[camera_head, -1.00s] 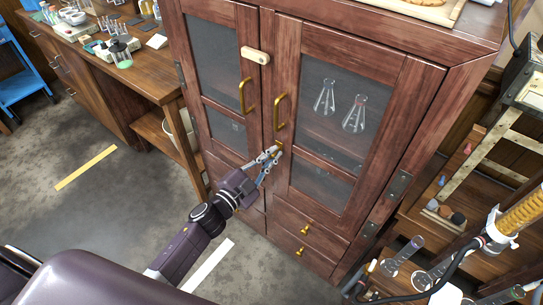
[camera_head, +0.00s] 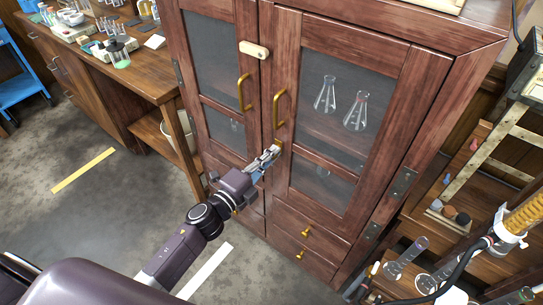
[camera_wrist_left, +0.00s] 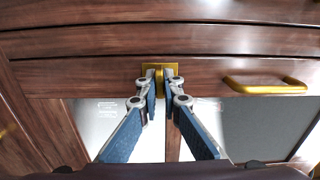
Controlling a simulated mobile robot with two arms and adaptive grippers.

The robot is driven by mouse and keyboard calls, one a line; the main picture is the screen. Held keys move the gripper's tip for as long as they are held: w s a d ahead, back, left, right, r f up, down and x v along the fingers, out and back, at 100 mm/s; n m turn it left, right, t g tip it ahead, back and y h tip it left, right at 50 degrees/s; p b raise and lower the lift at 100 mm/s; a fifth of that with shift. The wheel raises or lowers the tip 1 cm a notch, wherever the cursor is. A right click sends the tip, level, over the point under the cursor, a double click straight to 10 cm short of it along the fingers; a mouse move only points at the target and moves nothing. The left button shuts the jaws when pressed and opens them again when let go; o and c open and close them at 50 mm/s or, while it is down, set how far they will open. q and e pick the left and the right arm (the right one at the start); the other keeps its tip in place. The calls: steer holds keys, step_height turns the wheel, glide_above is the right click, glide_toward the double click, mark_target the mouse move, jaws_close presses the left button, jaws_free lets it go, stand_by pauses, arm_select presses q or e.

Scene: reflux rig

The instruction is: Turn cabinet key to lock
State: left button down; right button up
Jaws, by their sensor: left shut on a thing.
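The wooden cabinet (camera_head: 390,150) has two glass-paned doors, both closed, with brass handles (camera_head: 280,108). A small brass lock plate (camera_head: 279,146) sits on the right door's inner stile, below the handle. It also shows in the left wrist view (camera_wrist_left: 147,70). My left gripper (camera_head: 273,153) is at the lock, its fingers pointing at the plate. In the left wrist view its fingertips (camera_wrist_left: 160,80) are shut on the brass key (camera_wrist_left: 159,81), which is mostly hidden between them. The wrist is rolled, so the door handle lies horizontal there. My right gripper is not in view.
A cream latch piece (camera_head: 254,49) lies across the doors' top. Two flasks (camera_head: 356,111) stand behind the right glass. Drawers with brass knobs (camera_head: 306,232) are below. A wooden bench (camera_head: 130,75) stands left and a cluttered shelf (camera_head: 465,175) right. Floor left of the cabinet is clear.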

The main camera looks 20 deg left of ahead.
arm_select(q)
steer(key=shift+m, duration=0.4)
steer(key=c, duration=2.1)
jaws_free()
steer(key=v, duration=1.2)
